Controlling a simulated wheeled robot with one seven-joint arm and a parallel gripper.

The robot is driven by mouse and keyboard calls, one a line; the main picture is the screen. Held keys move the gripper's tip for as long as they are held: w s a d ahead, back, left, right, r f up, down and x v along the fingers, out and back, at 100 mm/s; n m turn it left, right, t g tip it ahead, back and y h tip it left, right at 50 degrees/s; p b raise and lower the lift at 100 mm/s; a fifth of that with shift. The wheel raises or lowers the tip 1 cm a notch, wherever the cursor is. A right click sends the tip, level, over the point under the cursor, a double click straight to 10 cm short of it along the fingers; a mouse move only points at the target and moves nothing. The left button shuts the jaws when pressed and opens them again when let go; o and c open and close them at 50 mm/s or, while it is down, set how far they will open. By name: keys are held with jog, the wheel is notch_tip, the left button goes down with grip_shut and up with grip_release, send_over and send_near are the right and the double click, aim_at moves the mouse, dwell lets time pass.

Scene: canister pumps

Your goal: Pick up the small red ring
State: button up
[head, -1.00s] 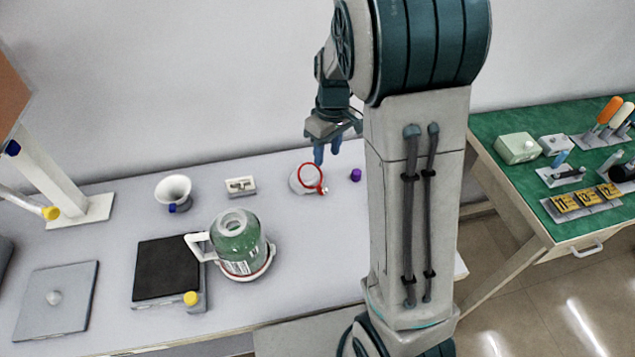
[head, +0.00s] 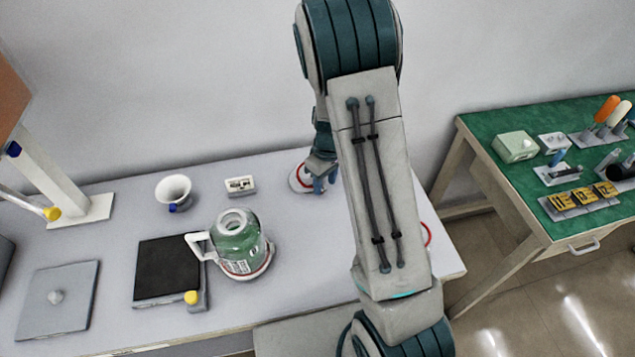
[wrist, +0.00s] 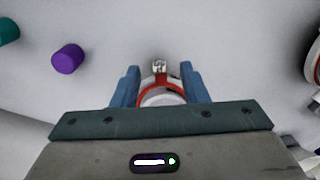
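The small red ring (head: 293,178) sits around a pale round piece on the table, partly hidden by my gripper in the head view. In the wrist view the ring (wrist: 144,94) lies between my two blue fingers, with a silver fitting (wrist: 159,66) at its far side. My gripper (wrist: 160,76) is open, one finger on each side of the ring, with gaps visible between them. In the head view my gripper (head: 320,184) is low at the ring; contact cannot be told.
A purple cylinder (wrist: 68,58) and a teal one (wrist: 8,30) stand to the left in the wrist view. Another red ring (head: 427,235) shows behind my arm.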

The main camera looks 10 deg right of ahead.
jog(key=shift+f, duration=1.35)
jog(key=shift+c, duration=0.3)
grip_shut()
jog(key=shift+r, duration=0.1)
